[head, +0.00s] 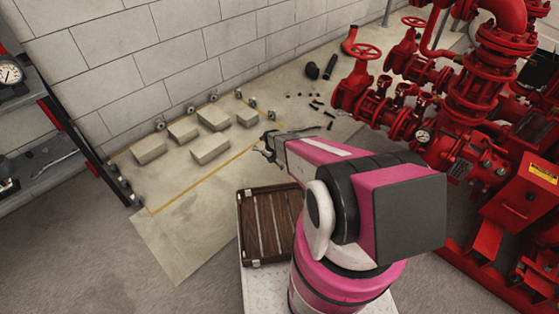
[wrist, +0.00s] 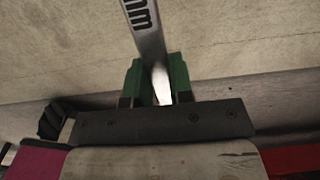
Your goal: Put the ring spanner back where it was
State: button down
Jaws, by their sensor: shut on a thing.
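The ring spanner (wrist: 145,30) is a flat silver-grey bar with dark "mm" lettering in the wrist view. It runs from the top edge down between the green jaws of my gripper (wrist: 158,85), which is shut on it. Its far end is out of the picture. In the head view my gripper (head: 268,146) is held out over the pale concrete slab, beyond the wooden crate. The spanner is too small there to make out clearly, and its ring end cannot be told.
A slatted wooden crate (head: 243,232) stands beside my arm. Several concrete blocks (head: 211,147) lie on the slab inside a yellow line. Red pumps and pipework (head: 470,100) fill the right. A grey shelf unit (head: 30,190) with tools stands at the left. Small dark parts lie near the wall.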

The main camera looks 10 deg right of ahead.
jog(key=w+d+f, duration=0.4)
jog(key=w+d, duration=0.1)
jog(key=w+d+f, duration=0.2)
jog(key=shift+w+d+f, duration=0.15)
jog(key=shift+w+d, duration=0.1)
jog(key=shift+f, duration=1.95)
jog(key=shift+f, duration=0.15)
jog(key=c, duration=1)
grip_release()
